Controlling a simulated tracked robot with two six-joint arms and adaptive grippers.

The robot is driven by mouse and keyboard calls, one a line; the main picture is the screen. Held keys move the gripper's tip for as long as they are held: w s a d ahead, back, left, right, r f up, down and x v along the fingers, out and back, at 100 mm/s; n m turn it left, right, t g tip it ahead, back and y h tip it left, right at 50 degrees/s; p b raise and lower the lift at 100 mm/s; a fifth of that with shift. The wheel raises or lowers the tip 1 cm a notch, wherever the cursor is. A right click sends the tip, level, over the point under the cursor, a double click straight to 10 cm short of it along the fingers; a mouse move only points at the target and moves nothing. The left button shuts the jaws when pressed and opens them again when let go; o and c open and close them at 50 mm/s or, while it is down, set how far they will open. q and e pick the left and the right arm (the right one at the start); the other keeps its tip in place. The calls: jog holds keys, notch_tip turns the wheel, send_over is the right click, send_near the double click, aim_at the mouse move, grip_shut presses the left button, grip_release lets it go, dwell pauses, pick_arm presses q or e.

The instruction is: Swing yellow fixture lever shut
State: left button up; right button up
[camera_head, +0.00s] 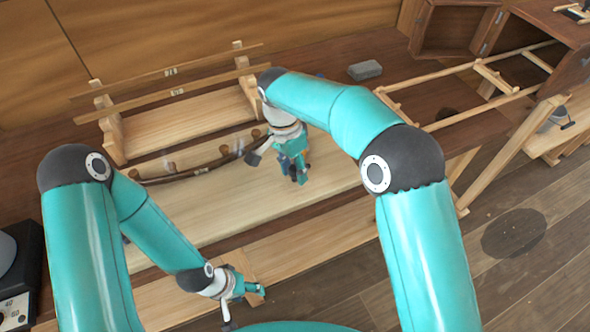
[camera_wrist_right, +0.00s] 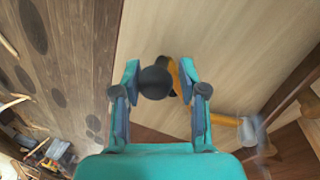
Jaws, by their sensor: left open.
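A black ball knob (camera_wrist_right: 154,82) with a yellow lever part (camera_wrist_right: 174,76) beside it lies between the fingers of my right gripper (camera_wrist_right: 160,78) in the right wrist view. I cannot tell whether both fingers press on it. In the head view my right gripper (camera_head: 296,168) points down over the pale bench plank, and its arm and fingers hide the lever there. My left gripper (camera_head: 254,291) is open and empty, low over the front of the bench, away from the lever.
A curved dark strip (camera_head: 205,169) with several clamps runs along the bench to the left of my right gripper. A wooden rack (camera_head: 180,125) stands behind it. A grey block (camera_head: 364,70) lies at the back. Another yellow bar (camera_wrist_right: 224,120) shows right of my right gripper.

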jog(key=shift+o, duration=1.1)
notch_tip(320, 180, up, 12)
jog(key=w+a, duration=0.1)
jog(key=shift+w+a+f, duration=0.2)
jog(key=shift+w+a, duration=0.05)
jog(key=shift+a, duration=0.05)
